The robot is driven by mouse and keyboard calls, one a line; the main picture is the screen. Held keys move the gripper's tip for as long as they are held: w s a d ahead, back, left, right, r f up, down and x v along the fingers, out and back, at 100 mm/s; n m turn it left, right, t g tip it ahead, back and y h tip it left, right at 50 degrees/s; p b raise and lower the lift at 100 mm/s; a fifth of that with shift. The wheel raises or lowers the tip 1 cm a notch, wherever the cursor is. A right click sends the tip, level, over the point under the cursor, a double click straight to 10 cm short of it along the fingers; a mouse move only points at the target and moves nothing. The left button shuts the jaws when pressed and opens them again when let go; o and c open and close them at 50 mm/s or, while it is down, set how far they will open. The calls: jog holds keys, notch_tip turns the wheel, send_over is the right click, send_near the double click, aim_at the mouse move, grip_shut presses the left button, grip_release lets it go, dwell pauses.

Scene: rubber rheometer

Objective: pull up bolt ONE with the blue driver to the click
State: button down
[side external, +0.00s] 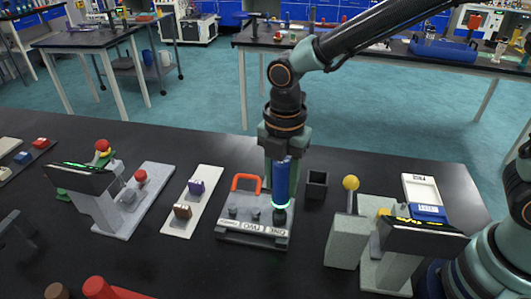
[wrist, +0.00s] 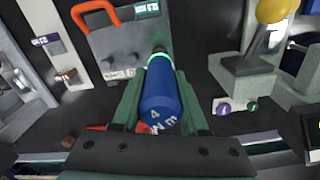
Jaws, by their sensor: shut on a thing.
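The blue driver (side external: 282,183) stands upright in my gripper (side external: 279,160), with a lit green ring near its lower end. In the wrist view the driver (wrist: 162,100) sits between both fingers of my gripper (wrist: 159,88), which are shut on it. Its lower end is over the bolt (side external: 279,215) at the right end of a grey plate (side external: 238,238). That bolt's head is mostly hidden by the driver. Two other dark bolts show on the plate, at the middle (side external: 255,213) and left (side external: 233,212). The plate's labels are hard to read.
An orange handle (side external: 246,177) rises at the plate's back edge. A small black open box (side external: 317,184) stands to the right. A grey device with a yellow-knobbed lever (side external: 350,184) is further right. A white strip with blocks (side external: 178,222) lies to the left.

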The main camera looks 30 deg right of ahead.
jog(key=shift+r, duration=2.5)
